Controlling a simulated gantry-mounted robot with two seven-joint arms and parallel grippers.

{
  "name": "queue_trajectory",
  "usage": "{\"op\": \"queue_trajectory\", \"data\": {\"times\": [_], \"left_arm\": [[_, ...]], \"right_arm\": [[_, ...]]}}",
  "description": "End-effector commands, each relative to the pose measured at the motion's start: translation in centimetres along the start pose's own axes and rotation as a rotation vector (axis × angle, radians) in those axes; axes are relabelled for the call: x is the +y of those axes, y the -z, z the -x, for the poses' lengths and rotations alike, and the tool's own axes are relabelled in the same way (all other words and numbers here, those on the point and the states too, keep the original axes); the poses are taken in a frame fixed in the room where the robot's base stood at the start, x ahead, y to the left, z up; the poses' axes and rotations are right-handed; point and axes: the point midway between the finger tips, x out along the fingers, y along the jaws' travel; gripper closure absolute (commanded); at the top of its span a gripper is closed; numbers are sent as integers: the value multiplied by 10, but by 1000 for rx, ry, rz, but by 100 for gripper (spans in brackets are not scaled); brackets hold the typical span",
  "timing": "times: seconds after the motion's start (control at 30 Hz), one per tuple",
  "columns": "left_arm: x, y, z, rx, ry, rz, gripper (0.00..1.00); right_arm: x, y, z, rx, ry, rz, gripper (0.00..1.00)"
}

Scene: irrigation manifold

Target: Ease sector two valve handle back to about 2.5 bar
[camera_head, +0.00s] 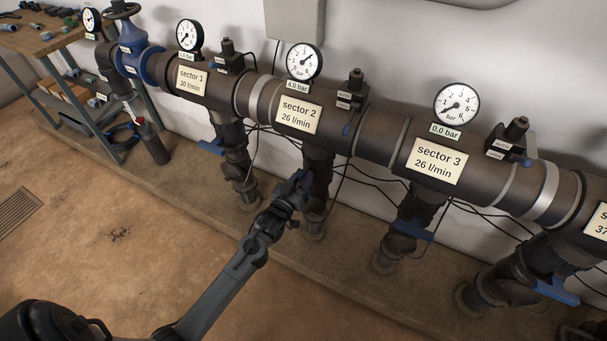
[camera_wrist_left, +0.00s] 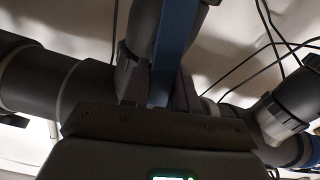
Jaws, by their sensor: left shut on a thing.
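The sector two valve handle (camera_head: 305,181) is a blue lever low on the pipe under the "sector 2, 26 l/min" label (camera_head: 299,114). My left gripper (camera_head: 295,191) is at this handle and hides most of it in the head view. In the left wrist view the blue handle (camera_wrist_left: 176,40) runs up between the two fingers of the left gripper (camera_wrist_left: 158,88), which are shut on it. The round sector two gauge (camera_head: 304,61) sits on top of the pipe, and the tag below it (camera_head: 298,86) reads 4.0 bar.
Sector 1 (camera_head: 212,147), sector 3 (camera_head: 413,231) and the far-right branch (camera_head: 557,290) have blue handles too. The sector 3 tag (camera_head: 445,130) reads 0.0 bar. Black cables (camera_head: 370,174) hang behind the branches. A workbench (camera_head: 40,42) stands at left; the floor in front is open.

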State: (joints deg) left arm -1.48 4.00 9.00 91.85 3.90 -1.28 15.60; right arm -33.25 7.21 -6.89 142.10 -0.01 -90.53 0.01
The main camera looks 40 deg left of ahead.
Motion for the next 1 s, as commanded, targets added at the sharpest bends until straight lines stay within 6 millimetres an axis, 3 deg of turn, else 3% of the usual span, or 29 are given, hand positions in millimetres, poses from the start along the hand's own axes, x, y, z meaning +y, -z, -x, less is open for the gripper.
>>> {"op": "queue_trajectory", "data": {"times": [0.1,0.4,0.7,1.0], "left_arm": [[-3,5,0,-2,3,103,100],[-12,2,0,-1,2,383,100],[-18,-3,0,1,1,601,100],[-22,-7,0,1,0,714,100]], "right_arm": [[0,6,19,0,2,-2,57],[0,15,45,2,6,-8,57],[0,20,60,2,7,-9,57],[2,21,66,1,4,-5,57]]}}
